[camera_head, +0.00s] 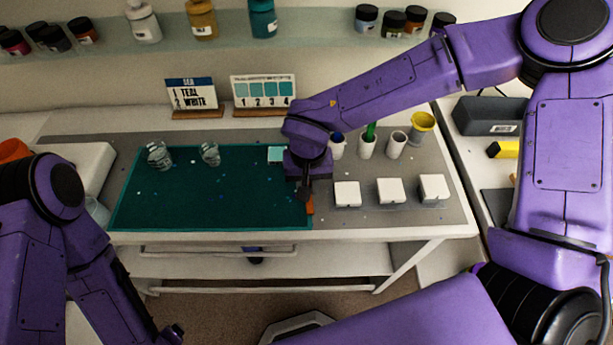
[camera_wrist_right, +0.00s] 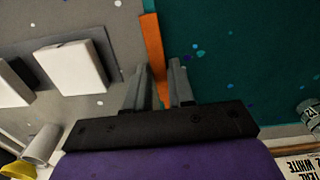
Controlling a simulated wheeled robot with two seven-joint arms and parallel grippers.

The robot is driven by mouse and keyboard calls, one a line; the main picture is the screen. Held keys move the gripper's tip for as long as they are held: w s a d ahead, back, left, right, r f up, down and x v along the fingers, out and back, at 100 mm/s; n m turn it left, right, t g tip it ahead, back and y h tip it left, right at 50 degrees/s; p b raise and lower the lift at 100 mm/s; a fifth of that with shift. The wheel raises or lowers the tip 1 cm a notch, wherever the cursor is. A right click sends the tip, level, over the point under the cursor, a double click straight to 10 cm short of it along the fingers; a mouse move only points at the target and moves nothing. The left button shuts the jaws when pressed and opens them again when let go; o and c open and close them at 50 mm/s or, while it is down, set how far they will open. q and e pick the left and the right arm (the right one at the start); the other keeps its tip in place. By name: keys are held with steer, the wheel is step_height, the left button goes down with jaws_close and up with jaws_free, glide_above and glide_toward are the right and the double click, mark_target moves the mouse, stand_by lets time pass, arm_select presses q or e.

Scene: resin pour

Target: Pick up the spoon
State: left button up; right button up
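An orange, narrow strip (camera_head: 310,205) lies at the right edge of the teal mat (camera_head: 190,215); it may be the spoon, but no bowl shows. In the right wrist view the strip (camera_wrist_right: 152,42) runs down between the two fingers of my right gripper (camera_wrist_right: 158,75). The fingers are apart, with the strip in the gap and no clear grip on it. In the head view my right gripper (camera_head: 305,190) points down over the strip and hides part of it. My left gripper (camera_head: 172,335) is at the bottom left, away from the table, only partly seen.
White square blocks (camera_head: 347,194) stand right of the strip. Cups (camera_head: 366,146) and a yellow funnel-like cup (camera_head: 421,128) are behind them. Two clear cups (camera_head: 159,156) stand on the mat's far left. Cards (camera_head: 263,93) stand at the back. The mat's middle is clear.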

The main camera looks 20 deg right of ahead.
jaws_close()
steer(key=shift+f, duration=0.1)
